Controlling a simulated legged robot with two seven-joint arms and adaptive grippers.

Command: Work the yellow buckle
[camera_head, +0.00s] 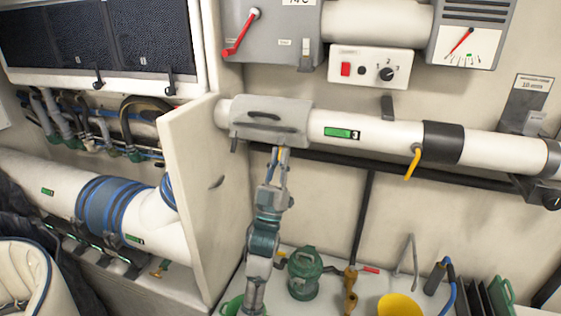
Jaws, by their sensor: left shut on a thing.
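A yellow buckle (413,163) hangs down from the left edge of the black collar on the white pipe at the right. My left gripper (279,158) points up under the grey sleeve (268,122) at the pipe's left end, well left of that hanging buckle. Its fingers are shut on a small yellow piece just below the sleeve; the fingers mostly hide it, and I cannot tell its full shape. My right gripper is out of view.
The white pipe (385,133) runs along the wall with a black collar (443,142). A cream panel (202,190) stands close left of my arm. Below are a green canister (305,272), a brass fitting (350,290) and a yellow bucket (398,305).

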